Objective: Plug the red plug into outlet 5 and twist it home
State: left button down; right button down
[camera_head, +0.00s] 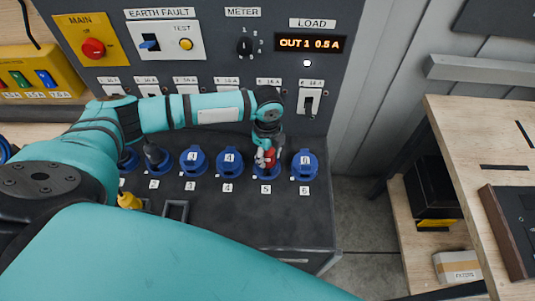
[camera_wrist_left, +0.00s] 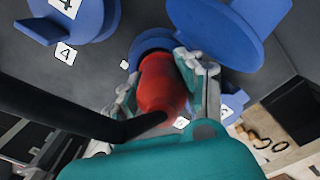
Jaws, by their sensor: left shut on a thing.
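My left gripper (camera_head: 266,155) is at outlet 5 (camera_head: 264,174), above the label 5. It is shut on the red plug (camera_head: 271,157), with a finger on each side in the left wrist view (camera_wrist_left: 160,84). There the red plug (camera_wrist_left: 163,80) has its front end at the blue ring of outlet 5 (camera_wrist_left: 148,43), whose lid (camera_wrist_left: 214,32) is swung open. I cannot tell how deep the plug sits or how far it is turned. A thick black cable (camera_wrist_left: 60,108) runs from its back. My right gripper is not in view.
Outlets 3 (camera_head: 193,160), 4 (camera_head: 229,162) and 6 (camera_head: 304,164) have blue lids closed. A yellow plug (camera_head: 129,200) lies near the left. The meter display (camera_head: 310,43) reads OUT 1 0.5 A. A wooden bench (camera_head: 480,130) stands right.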

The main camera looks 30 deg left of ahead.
pick_arm(q)
jog(key=shift+m, duration=0.4)
jog(key=c, duration=0.7)
grip_release()
notch_tip(320, 180, up, 12)
